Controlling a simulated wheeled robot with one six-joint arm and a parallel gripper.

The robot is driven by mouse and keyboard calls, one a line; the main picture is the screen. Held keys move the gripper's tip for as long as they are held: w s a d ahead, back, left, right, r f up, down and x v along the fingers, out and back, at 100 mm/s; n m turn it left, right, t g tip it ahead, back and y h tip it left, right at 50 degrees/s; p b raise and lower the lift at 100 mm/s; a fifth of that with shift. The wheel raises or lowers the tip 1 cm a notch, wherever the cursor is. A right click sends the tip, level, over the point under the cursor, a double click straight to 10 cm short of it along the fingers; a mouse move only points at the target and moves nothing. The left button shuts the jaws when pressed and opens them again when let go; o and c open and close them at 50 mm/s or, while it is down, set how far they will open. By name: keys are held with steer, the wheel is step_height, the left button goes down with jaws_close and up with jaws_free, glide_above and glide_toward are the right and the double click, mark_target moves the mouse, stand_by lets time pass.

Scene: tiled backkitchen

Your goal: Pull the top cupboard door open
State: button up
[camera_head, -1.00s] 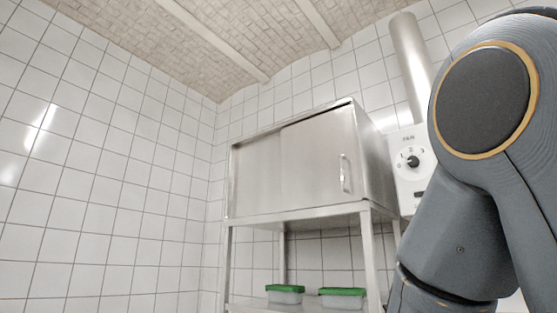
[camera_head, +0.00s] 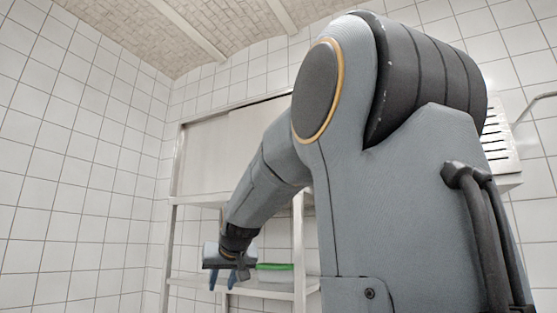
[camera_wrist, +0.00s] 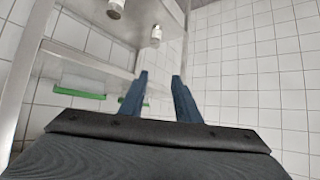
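The steel top cupboard (camera_head: 203,158) stands on an open shelf frame against the tiled wall in the head view. Part of its right door panel (camera_head: 258,126) shows above my arm, and I see no opening at its visible part. My arm hides the door's handle and the cupboard's right side. My gripper (camera_head: 222,282) is below the cupboard, in front of the lower shelf, with its blue fingers pointing down. In the wrist view my gripper (camera_wrist: 160,78) has its two fingers apart with nothing held between them.
A green-lidded container (camera_head: 275,272) is on the lower shelf, just right of my gripper. The wrist view shows the steel frame at left and green-lidded containers (camera_wrist: 80,93). Two small metallic cylinders (camera_wrist: 156,36) show at its top. White tiled wall (camera_wrist: 262,70) fills the right.

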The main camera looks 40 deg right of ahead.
steer(key=s+d+r+m+t+h, duration=0.1)
steer(key=s+d+r+t+h, duration=0.3)
steer(key=r, duration=1)
steer(key=s+d+r+m+g, duration=0.15)
steer(key=d+r, duration=0.35)
steer(key=r, duration=0.9)
steer(key=s+d+r+m+t+h, duration=0.1)
steer(key=s+d+r+t+h, duration=0.3)
steer(key=r, duration=1)
steer(key=w+d+g+y+p, duration=0.1)
steer(key=w+d+p, duration=0.2)
steer(key=w, duration=0.3)
steer(key=shift+d+f, duration=0.25)
steer(key=shift+d, duration=0.6)
steer(key=shift+n+g, duration=0.25)
